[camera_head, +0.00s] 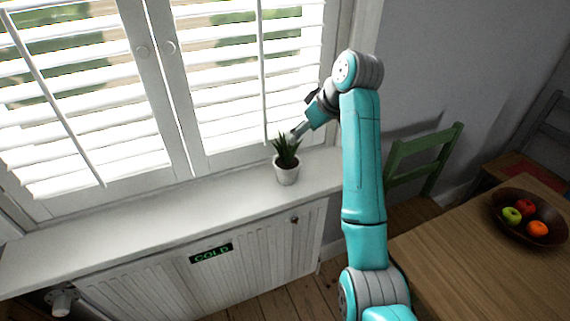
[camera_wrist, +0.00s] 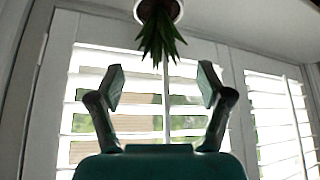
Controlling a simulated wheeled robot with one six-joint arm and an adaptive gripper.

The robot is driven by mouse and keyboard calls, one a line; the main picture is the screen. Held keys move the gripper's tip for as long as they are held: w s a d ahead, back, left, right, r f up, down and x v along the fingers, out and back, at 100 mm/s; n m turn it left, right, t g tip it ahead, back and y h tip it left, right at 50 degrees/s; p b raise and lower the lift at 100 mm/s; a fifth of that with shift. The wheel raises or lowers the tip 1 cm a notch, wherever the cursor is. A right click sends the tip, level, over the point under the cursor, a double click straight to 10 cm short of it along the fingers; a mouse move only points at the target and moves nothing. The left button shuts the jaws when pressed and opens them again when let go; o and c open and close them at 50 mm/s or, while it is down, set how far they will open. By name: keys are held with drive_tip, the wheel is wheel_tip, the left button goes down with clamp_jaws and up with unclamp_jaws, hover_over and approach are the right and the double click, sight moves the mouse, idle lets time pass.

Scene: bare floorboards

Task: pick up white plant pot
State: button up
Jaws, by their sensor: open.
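The white plant pot (camera_head: 286,176) stands upright on the white windowsill (camera_head: 225,207) in the head view, with a spiky green plant (camera_head: 285,151) in it. My gripper (camera_head: 298,132) is just above and slightly right of the pot, close to the leaf tips. In the wrist view the pot (camera_wrist: 140,13) is cut off at the top edge, with the leaves (camera_wrist: 161,40) pointing down the picture. My gripper (camera_wrist: 162,83) is open there, its two fingers spread apart with nothing between them. I cannot tell whether a fingertip touches a leaf.
Shuttered windows (camera_head: 85,95) rise behind the sill. A radiator cover (camera_head: 215,265) with a "COLD" sign is below. A green chair (camera_head: 425,160) and a wooden table (camera_head: 470,250) with a fruit bowl (camera_head: 505,222) are at right. The sill left of the pot is clear.

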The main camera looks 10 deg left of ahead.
sight(287, 147)
drive_tip(key=x, duration=1)
drive_tip(key=shift+w+a+f, duration=0.15)
drive_tip(key=shift+w+a, duration=0.05)
clamp_jaws()
